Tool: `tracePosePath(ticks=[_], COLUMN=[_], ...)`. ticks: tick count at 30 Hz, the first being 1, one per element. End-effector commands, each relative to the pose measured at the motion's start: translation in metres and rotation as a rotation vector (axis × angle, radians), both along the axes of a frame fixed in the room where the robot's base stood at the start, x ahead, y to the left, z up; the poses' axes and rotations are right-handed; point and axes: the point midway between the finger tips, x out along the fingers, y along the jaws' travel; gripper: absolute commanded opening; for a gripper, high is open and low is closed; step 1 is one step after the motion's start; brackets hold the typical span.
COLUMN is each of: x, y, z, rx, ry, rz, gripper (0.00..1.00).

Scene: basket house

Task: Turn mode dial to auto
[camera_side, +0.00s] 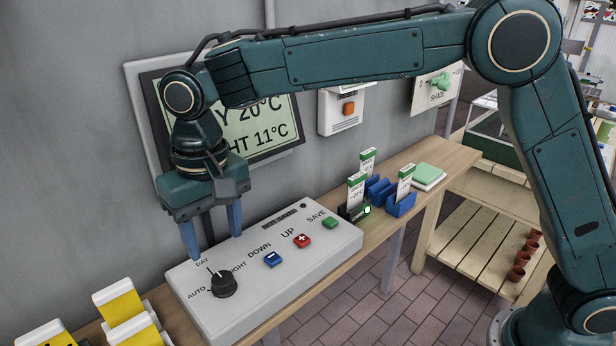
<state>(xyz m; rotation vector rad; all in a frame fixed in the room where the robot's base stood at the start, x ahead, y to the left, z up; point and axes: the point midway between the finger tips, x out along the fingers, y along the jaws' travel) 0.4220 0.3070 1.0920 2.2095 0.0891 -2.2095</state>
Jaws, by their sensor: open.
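The black mode dial (223,284) sits at the left end of the light grey control box (305,262). AUTO is printed to its left, DAY above it and NIGHT to its right, partly covered by the dial. A thin white pointer mark by the dial appears to point up towards DAY. My gripper (214,242) is open and empty, pointing down, with its two blue fingers apart. In the picture it is just above the dial, towards the wall side. The fingers do not appear to touch the dial; their exact height over the box is hard to tell.
A blue DOWN button (272,259), a red UP button (302,241) and a green SAVE button (330,222) lie right of the dial. A wall display (255,130) is partly behind my arm. Yellow-and-white packs (120,303) stand at left, blue card holders (400,204) at right.

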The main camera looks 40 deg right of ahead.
Motion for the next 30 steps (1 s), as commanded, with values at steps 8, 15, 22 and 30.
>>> tracePosePath(ticks=[8,15,22,30], x=[-0.001,0.0,0.0,0.0], y=[0.001,0.002,0.002,0.002], z=[-0.044,-0.072,-0.083,-0.083], rx=[-0.001,-0.001,0.0,0.001], ry=[0.002,0.0,-0.002,-0.002], rz=[0.001,0.0,0.0,0.001], gripper=[0.54,0.54,0.54,0.54])
